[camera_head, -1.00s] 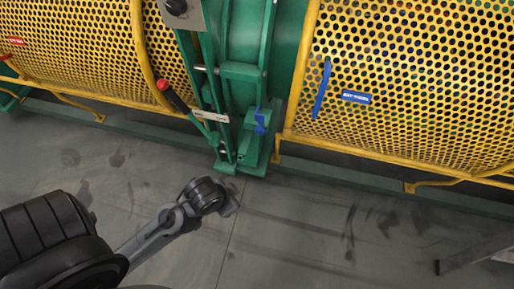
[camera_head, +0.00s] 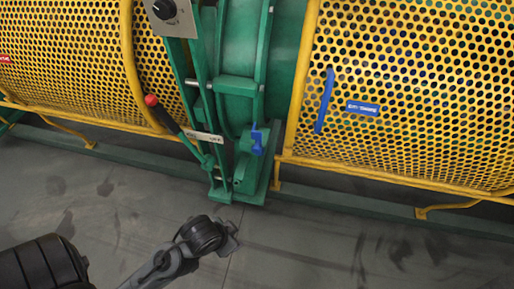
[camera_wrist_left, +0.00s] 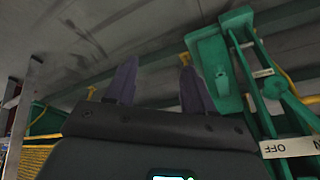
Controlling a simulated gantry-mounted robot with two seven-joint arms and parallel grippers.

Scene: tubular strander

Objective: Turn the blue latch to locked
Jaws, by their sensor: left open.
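A small blue latch (camera_head: 257,139) sits on the lower part of the green frame (camera_head: 236,86), in the middle of the head view. A long blue handle (camera_head: 324,101) stands nearly upright on the yellow mesh guard to its right. I cannot read a locked or unlocked mark on either. My left gripper (camera_head: 233,238) is below the latch in the head view, apart from the machine. In the left wrist view its two fingers (camera_wrist_left: 160,80) are spread with nothing between them; no blue part shows there. My right gripper is not in view.
A lever with a red knob (camera_head: 151,100) sticks out left of the latch, above a white label plate (camera_head: 203,137). A grey box with a black knob (camera_head: 168,12) is above. Yellow mesh guards (camera_head: 410,90) flank the frame. The grey floor (camera_head: 330,245) in front is clear.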

